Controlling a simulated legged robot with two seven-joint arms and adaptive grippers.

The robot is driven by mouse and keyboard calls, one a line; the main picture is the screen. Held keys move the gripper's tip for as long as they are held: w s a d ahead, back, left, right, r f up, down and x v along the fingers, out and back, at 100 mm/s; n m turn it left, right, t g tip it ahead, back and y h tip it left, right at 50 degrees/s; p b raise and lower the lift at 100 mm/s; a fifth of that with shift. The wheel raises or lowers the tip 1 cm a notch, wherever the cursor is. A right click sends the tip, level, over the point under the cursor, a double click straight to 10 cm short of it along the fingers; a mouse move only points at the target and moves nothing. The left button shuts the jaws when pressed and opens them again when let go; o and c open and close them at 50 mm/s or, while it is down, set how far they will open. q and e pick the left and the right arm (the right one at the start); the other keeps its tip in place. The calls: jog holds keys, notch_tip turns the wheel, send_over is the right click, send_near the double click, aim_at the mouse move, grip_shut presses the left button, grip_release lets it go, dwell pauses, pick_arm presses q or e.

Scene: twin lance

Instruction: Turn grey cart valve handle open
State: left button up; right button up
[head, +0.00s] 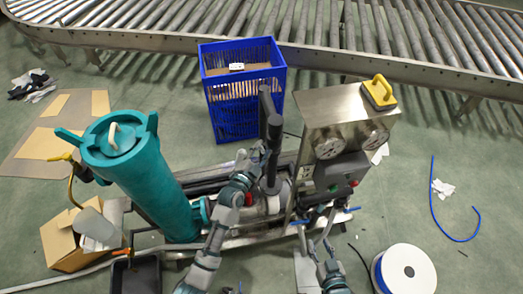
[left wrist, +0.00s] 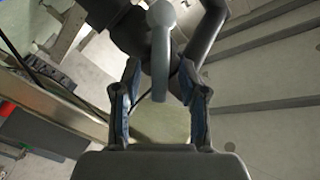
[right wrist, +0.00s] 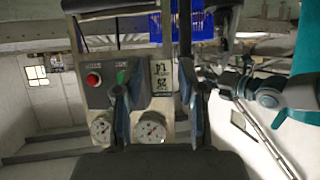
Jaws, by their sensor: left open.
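The grey valve handle (left wrist: 160,55), a smooth bar with a rounded end, shows between the fingers of my left gripper (left wrist: 159,72) in the left wrist view. The fingers are open, one on each side of the handle, with a visible gap to each. In the head view my left gripper (head: 257,155) is at the dark upright pipes (head: 272,135) of the cart (head: 180,250); the handle is too small to make out there. My right gripper (right wrist: 153,75) is open and empty in front of the steel control box (right wrist: 140,95); it is low in the head view (head: 316,238).
A teal canister (head: 150,180) stands left of my left arm. A blue crate (head: 240,115) and a roller conveyor (head: 350,35) lie behind. A white spool (head: 405,270) is front right.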

pick_arm(q)
jog(key=shift+c, duration=0.2)
grip_shut()
pick_arm(e)
jog(key=shift+a+r, duration=0.1)
jog(key=shift+a, duration=0.05)
